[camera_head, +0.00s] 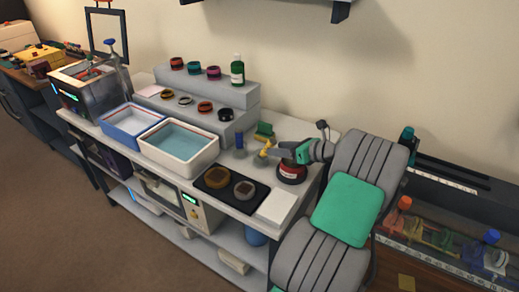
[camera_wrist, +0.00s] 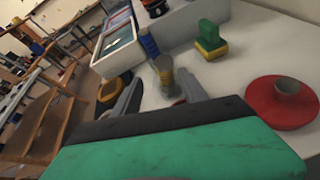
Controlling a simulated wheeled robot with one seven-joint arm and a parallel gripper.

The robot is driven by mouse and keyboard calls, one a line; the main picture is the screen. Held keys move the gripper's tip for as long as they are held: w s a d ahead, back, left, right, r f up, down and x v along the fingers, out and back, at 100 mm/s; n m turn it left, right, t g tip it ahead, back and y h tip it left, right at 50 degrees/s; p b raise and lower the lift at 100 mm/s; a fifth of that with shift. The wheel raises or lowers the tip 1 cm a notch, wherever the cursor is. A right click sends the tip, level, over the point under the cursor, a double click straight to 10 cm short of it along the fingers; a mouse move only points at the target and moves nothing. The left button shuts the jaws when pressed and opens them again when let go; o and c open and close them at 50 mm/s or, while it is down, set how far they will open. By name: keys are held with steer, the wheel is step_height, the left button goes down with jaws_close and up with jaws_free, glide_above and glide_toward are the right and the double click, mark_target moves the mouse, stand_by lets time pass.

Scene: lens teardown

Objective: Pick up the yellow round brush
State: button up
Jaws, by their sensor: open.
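In the wrist view my gripper (camera_wrist: 160,92) is open, one dark finger to each side. The brush stands ahead between the fingers, and nothing appears held. Whether a finger touches it I cannot tell.
A blue cylinder (camera_wrist: 149,46) stands close behind the brush. A green-and-yellow block (camera_wrist: 210,42) lies to the right, and a red round piece with a grey hub (camera_wrist: 288,103) is nearer right. A black tray (camera_head: 231,202) and a water-filled tub (camera_head: 180,165) are to the left.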

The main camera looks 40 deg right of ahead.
steer(key=x, duration=0.8)
steer(key=shift+w+d+f, duration=0.15)
steer(key=shift+w+d, duration=0.05)
steer(key=shift+d, duration=0.1)
steer(key=shift+c, duration=0.3)
jaws_close()
